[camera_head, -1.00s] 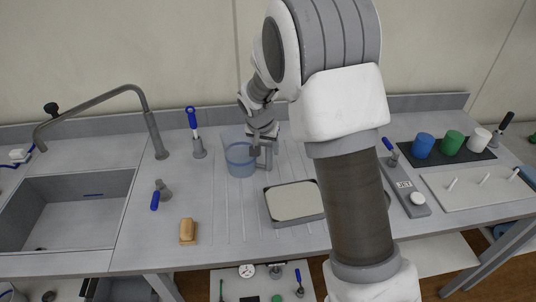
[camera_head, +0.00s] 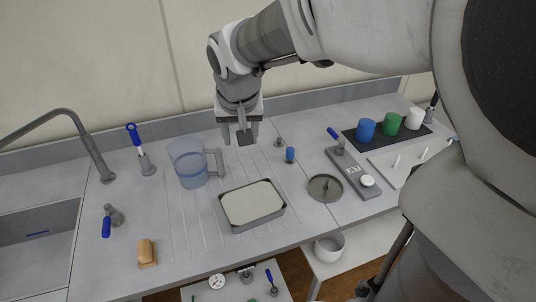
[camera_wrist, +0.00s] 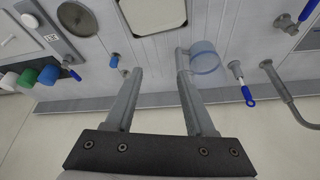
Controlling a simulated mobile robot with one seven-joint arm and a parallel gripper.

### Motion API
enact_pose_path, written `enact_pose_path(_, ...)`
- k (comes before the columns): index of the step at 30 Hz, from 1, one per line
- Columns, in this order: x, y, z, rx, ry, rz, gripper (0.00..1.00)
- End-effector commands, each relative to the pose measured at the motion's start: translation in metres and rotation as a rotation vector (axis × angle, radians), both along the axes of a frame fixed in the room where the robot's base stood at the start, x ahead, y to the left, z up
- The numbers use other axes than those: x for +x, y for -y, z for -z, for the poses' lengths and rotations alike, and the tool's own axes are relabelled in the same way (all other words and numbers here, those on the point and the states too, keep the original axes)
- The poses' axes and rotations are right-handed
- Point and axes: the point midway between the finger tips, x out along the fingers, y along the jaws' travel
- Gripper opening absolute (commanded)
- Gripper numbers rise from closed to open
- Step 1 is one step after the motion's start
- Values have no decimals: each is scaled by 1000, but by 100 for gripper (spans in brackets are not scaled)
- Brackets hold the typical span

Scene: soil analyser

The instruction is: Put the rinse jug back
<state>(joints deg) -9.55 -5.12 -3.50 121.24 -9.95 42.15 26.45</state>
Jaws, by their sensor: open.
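The rinse jug (camera_head: 190,166) is a clear bluish jug with a grey handle on its right side. It stands upright on the ribbed drainboard, left of the shallow tray. It also shows in the wrist view (camera_wrist: 204,60), beyond and right of the fingertips. My gripper (camera_head: 241,140) is open and empty, raised above the drainboard to the right of the jug and apart from its handle. In the wrist view both fingers (camera_wrist: 158,72) are spread with nothing between them.
A rectangular tray (camera_head: 224,208) with a pale top lies right of the jug. A blue-handled brush (camera_head: 134,134) stands behind left, and a tan block (camera_head: 146,252) lies in front. The sink (camera_head: 30,262) is at left. Blue, green and white cups (camera_head: 389,124) stand at right.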

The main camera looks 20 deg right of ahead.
Motion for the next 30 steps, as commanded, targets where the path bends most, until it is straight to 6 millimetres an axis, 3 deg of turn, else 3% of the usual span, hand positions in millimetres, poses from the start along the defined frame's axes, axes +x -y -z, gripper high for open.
enact_pose_path(1, -19, 4, -14, 3, 22, -18, 55)
enact_pose_path(6, -74, 12, -30, -2, 41, -88, 55)
enact_pose_path(15, -157, 18, -31, -28, 78, -203, 55)
enact_pose_path(21, -179, 17, -26, -38, 88, -240, 55)
enact_pose_path(30, -181, 17, -25, -39, 87, -245, 55)
